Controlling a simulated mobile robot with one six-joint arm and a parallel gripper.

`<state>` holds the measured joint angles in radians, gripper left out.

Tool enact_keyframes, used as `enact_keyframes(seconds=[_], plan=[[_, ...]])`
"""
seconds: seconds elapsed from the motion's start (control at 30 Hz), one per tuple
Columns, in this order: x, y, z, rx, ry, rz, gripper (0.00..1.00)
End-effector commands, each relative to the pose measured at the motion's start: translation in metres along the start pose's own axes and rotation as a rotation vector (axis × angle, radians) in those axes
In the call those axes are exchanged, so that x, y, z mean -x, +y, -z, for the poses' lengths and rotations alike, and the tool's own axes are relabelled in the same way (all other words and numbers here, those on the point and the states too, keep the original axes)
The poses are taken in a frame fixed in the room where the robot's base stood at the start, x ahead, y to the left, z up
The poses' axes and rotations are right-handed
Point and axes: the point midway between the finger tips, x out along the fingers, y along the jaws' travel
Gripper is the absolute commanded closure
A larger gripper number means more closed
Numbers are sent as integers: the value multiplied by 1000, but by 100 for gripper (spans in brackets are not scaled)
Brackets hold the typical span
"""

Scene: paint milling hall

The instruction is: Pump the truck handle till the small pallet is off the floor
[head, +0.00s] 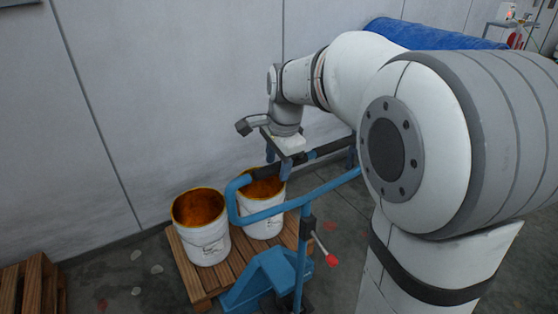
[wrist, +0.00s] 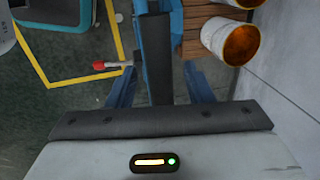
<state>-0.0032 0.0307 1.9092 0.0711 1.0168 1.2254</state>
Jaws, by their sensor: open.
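The blue pallet truck (head: 262,278) stands at the small wooden pallet (head: 191,263). Its looped handle (head: 262,214) has a black grip bar (head: 330,149), which also shows in the wrist view (wrist: 154,60). A lever with a red knob (head: 332,260) sits on the handle's post. Two white buckets (head: 208,245) (head: 262,226) with orange-brown contents stand on the pallet. My gripper (head: 278,172) is at the grip bar, its blue fingers open on either side of the bar in the wrist view (wrist: 160,85). I cannot tell whether they touch it. The pallet's underside is hidden.
A grey wall runs close behind the pallet. Another wooden pallet (head: 33,286) lies at the lower left. A long blue roll (head: 430,35) lies along the wall at the back. Yellow floor lines (wrist: 45,80) show in the wrist view.

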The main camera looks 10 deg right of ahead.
Motion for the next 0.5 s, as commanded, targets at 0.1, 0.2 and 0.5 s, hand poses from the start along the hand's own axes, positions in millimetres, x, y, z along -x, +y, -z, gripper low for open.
enact_keyframes(seconds=[0.1,0.2,0.5], plan=[[0,0,0,0,0,0,53],[0,0,0,0,0,0,57],[0,0,1,-1,1,1,82]])
